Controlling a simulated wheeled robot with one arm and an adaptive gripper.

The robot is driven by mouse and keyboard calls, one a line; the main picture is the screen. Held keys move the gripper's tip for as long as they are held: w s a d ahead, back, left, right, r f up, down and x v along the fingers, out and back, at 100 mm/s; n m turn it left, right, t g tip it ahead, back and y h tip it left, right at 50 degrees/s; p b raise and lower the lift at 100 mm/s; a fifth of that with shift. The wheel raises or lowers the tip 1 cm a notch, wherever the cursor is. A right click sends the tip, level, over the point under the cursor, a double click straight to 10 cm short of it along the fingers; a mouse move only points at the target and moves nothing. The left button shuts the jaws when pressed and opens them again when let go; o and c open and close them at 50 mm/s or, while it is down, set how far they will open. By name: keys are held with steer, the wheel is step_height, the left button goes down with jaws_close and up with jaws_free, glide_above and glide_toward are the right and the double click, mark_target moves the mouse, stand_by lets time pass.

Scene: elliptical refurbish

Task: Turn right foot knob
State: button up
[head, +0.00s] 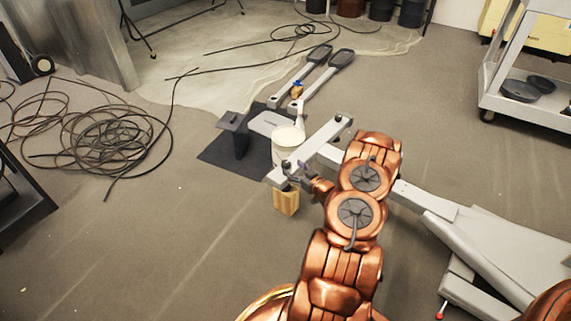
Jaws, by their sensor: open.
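A grey elliptical frame (325,138) lies low over the floor, with a crosswise foot bar at its end. A dark foot knob (285,165) shows at the near-left end of the bar, and another dark knob (339,118) shows at the far-right end. My gripper (296,178) is open beside the near-left end of the bar, close to the knob there. Whether its fingers touch or surround the knob is too small to tell. My copper arm hides part of the frame behind it.
A wooden block (286,203) stands under the near bar end. A white cylinder (288,143) and a black mat (218,157) are beyond it. Two pedals (330,58) lie farther back. Coiled cables (115,135) cover the left floor; a shelf cart (530,85) stands right.

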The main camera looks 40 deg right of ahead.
mark_target(288, 165)
steer(key=shift+s+f+m+t, duration=0.2)
steer(key=shift+s+t, duration=0.1)
steer(key=shift+s, duration=0.2)
steer(key=shift+s+f+m+t, duration=0.1)
steer(key=shift+s+f+t, duration=0.15)
steer(key=shift+s, duration=0.25)
steer(key=shift+w+d+r+b, duration=0.15)
steer(key=shift+w+b, duration=0.55)
steer(key=shift+w, duration=1.2)
steer(key=shift+w+d+f+b, duration=0.15)
steer(key=shift+w+b, duration=0.5)
steer(key=shift+w, duration=1.25)
steer(key=shift+r, duration=0.1)
steer(key=shift+c, duration=0.2)
steer(key=c, duration=1.1)
steer(key=shift+r+m+h+p, duration=0.1)
steer(key=shift+m+h+p, duration=0.4)
steer(key=shift+h, duration=0.4)
